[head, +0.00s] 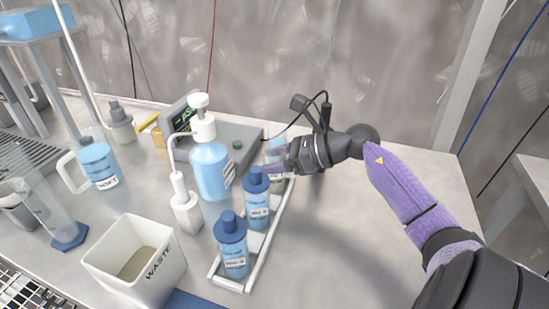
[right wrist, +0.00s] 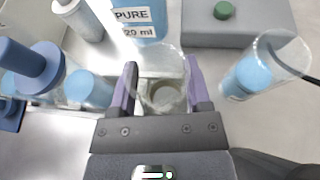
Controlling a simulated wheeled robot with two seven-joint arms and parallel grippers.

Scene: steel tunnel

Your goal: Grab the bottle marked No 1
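A white rack (head: 257,262) holds two blue bottles with dark blue caps, a front one (head: 233,255) and one behind it (head: 257,208). Their label numbers are too small to read. My right gripper (head: 276,171) is at the rack's far end, beyond both bottles. In the right wrist view its purple fingers (right wrist: 160,82) are apart, one on each side of a clear glass vessel (right wrist: 163,97) with greyish contents. I cannot tell whether they touch it. The capped bottles (right wrist: 28,62) show to the left there. My left gripper is not in view.
A large pump bottle (head: 211,172) and a white squeeze bottle (head: 186,207) stand left of the rack. A white waste bin (head: 130,270) is at the front left. A grey device (head: 225,140) sits behind. The table right of the rack is clear.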

